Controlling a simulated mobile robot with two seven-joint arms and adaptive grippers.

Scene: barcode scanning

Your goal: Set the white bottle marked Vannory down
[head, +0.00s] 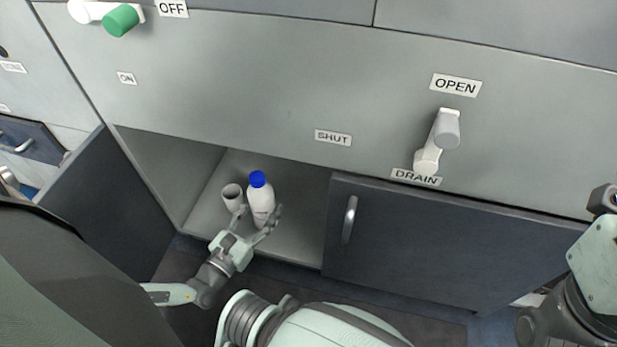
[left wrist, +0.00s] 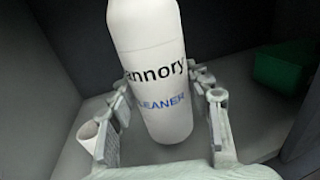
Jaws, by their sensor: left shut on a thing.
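The white bottle with a blue cap (head: 258,192) is in the open cupboard under the counter, near its front. In the left wrist view the bottle (left wrist: 148,75) shows the letters "annory" and "CLEANER", and its top is cut off. My left gripper (head: 254,222) is shut on the bottle, with one finger on each side of its lower body. The bottle looks roughly upright. I cannot tell whether its base touches the cupboard floor (head: 292,235). Part of my right arm shows at the right edge, but its gripper is not in view.
A whitish cup (head: 232,194) stands just left of the bottle; it also shows in the left wrist view (left wrist: 90,136). A green thing (left wrist: 279,82) is at the right there. The open door (head: 110,205) is left, a closed door (head: 430,240) right.

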